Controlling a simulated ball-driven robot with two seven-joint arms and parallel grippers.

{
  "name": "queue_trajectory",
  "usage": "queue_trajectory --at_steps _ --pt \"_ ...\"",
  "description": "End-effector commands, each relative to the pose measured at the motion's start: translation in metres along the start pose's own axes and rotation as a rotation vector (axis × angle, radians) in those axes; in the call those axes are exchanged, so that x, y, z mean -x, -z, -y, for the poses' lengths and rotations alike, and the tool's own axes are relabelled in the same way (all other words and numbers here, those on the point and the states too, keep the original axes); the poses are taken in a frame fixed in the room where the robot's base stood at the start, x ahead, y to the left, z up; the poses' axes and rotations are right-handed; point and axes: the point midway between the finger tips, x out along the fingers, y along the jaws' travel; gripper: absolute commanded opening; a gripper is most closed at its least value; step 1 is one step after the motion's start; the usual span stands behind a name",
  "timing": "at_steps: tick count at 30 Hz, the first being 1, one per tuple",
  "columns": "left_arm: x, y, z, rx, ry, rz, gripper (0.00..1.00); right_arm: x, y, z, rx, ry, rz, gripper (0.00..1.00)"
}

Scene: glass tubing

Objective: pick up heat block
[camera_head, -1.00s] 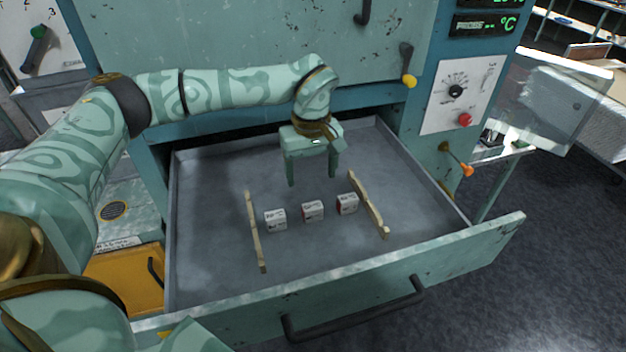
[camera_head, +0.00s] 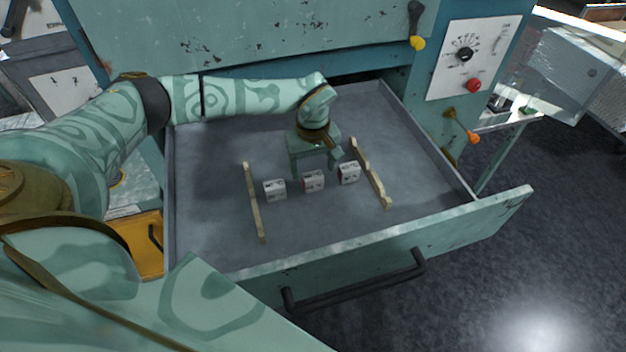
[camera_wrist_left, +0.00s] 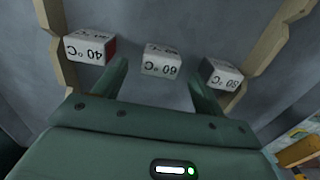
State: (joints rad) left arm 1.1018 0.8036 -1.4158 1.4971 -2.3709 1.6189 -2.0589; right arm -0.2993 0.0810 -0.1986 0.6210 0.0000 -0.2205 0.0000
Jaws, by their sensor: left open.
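Three small white heat blocks with red sides sit in a row in the open drawer: a left one (camera_head: 274,190), a middle one (camera_head: 313,181) and a right one (camera_head: 349,172). In the left wrist view they read 40 °C (camera_wrist_left: 90,47), 60 °C (camera_wrist_left: 161,60) and 80 °C (camera_wrist_left: 220,74). My left gripper (camera_head: 315,172) is open and empty, pointing down over the middle block. In the wrist view its fingers (camera_wrist_left: 158,85) lie to either side of the 60 °C block, which shows just beyond the gap between the tips. My right gripper is not in view.
Two notched wooden strips, left (camera_head: 254,203) and right (camera_head: 370,173), flank the row. The grey drawer floor (camera_head: 215,245) is otherwise clear. The drawer front (camera_head: 470,222) has a dark handle (camera_head: 360,292). The teal cabinet (camera_head: 250,40) stands behind.

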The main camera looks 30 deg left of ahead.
Motion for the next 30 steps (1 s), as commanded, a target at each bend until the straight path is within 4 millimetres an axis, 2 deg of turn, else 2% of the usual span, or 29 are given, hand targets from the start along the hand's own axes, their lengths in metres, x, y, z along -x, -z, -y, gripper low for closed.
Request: queue_trajectory --at_steps 6,14,15,20,21,30 --pt "-0.034 -0.002 0.0 0.002 0.001 0.001 0.71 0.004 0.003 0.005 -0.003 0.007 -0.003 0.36" --pt "-0.04 -0.002 0.0 0.0 0.0 0.0 0.71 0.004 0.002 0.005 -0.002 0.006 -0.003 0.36" --pt "-0.04 -0.002 0.0 0.0 0.0 0.0 0.68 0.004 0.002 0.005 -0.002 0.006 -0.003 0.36" --pt "-0.04 -0.002 0.0 0.0 0.0 0.0 0.24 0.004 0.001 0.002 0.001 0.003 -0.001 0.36" --pt "-0.04 -0.002 0.0 0.0 0.0 0.0 0.2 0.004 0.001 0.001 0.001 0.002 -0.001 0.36" --pt "-0.037 -0.002 0.0 0.0 0.0 -0.001 0.2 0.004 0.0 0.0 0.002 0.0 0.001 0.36"
